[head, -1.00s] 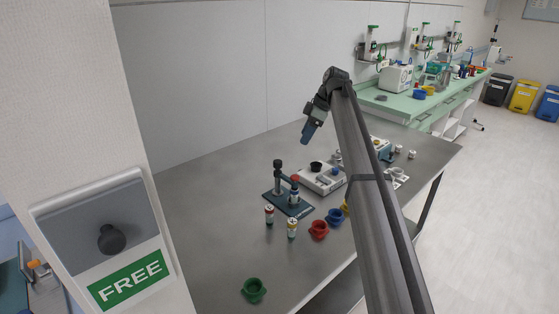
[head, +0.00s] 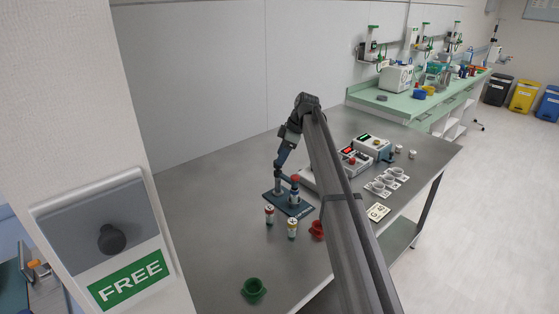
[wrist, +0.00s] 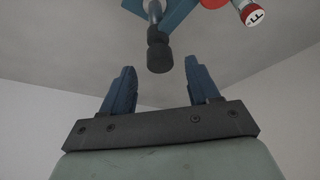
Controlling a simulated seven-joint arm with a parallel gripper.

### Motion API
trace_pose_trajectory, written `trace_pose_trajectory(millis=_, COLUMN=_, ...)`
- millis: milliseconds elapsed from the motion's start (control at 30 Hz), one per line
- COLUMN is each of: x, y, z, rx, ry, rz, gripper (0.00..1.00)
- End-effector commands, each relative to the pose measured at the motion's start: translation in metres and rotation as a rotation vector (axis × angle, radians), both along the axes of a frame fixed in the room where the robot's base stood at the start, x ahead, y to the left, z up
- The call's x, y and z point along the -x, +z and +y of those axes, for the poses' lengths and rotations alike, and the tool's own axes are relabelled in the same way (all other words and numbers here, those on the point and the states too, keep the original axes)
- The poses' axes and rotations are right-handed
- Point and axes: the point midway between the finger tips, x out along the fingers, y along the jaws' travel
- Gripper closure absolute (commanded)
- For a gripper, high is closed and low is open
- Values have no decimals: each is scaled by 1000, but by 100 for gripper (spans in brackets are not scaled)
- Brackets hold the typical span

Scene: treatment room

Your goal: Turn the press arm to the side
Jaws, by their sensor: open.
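The press has a dark blue base plate (head: 281,209) on the grey table, with an upright post at its back left. The press's black cylindrical top (wrist: 159,55) lies between and just beyond the fingertips; I see no contact. The blue base shows behind it.
Two vials (head: 269,214) (head: 292,228) stand just before the press. A red cup (head: 317,229) is to the right, partly behind my arm; a green cup (head: 254,290) is near the front. The table left of the press is clear.

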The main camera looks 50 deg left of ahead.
Motion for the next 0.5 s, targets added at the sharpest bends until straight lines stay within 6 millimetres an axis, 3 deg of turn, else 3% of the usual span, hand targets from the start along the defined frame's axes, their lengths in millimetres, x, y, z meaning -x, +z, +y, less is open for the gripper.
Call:
trace_pose_trajectory(millis=200, x=6, y=-20, z=6, rx=1, ry=0, rz=1, gripper=40)
trace_pose_trajectory(millis=500, x=8, y=-26, z=8, rx=0, ry=0, rz=0, gripper=40)
